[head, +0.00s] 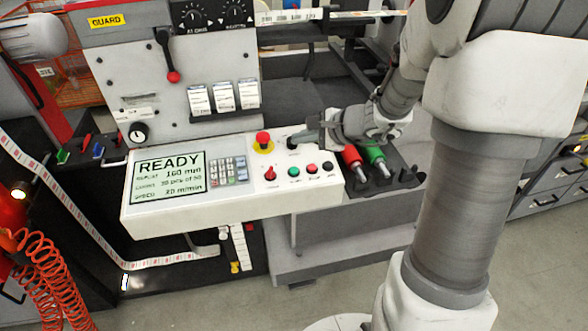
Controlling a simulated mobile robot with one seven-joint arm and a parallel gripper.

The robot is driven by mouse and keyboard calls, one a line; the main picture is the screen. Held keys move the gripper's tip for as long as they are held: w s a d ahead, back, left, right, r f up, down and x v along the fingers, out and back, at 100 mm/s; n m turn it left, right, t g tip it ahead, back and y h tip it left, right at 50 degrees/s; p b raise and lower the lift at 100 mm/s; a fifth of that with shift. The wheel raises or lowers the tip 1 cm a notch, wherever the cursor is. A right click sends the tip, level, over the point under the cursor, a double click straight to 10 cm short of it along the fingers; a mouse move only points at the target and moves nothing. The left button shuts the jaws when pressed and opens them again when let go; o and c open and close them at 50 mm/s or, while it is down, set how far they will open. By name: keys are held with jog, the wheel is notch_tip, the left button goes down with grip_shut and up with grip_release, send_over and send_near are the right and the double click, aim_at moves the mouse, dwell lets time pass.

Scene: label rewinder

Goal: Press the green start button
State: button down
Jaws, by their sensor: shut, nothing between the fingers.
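The green start button (293,171) sits in the lower row of the white control panel (190,219), between a red knob (270,173) and a red button (312,169). My gripper (303,136) is shut and empty. Its fingertips appear over the panel's upper right, above the green button in the picture, near a black control (292,144). The green button is in plain view and the fingertips do not cover it. I cannot tell how high the tips are above the panel.
A red emergency stop (263,138) on a yellow base stands left of the fingertips. The panel's screen (170,177) reads READY. Red-handled (351,157) and green-handled (374,156) tools lie right of the panel, close to my gripper. A red-tipped lever (173,75) hangs above.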

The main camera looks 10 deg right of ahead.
aim_at(294, 171)
jog(key=shift+f, duration=0.15)
jog(key=f+b, duration=0.3)
jog(key=f, duration=0.2)
jog(key=w+f+b, duration=0.1)
jog(key=f+b, duration=0.1)
jog(key=shift+w+f+b, duration=0.1)
jog(key=shift+f+b, duration=0.2)
jog(key=shift+f, duration=0.05)
jog(key=shift+f+b, duration=0.35)
jog(key=shift+b, duration=0.1)
dwell(1.4)
jog(key=shift+w+f+b, duration=0.15)
jog(key=shift+f+b, duration=0.3)
jog(key=shift+b, duration=0.2)
jog(key=shift+f+b, duration=0.45)
jog(key=shift+b, duration=0.15)
dwell(0.5)
jog(key=shift+r, duration=0.1)
jog(key=shift+r+p, duration=0.5)
jog(key=shift+r, duration=0.3)
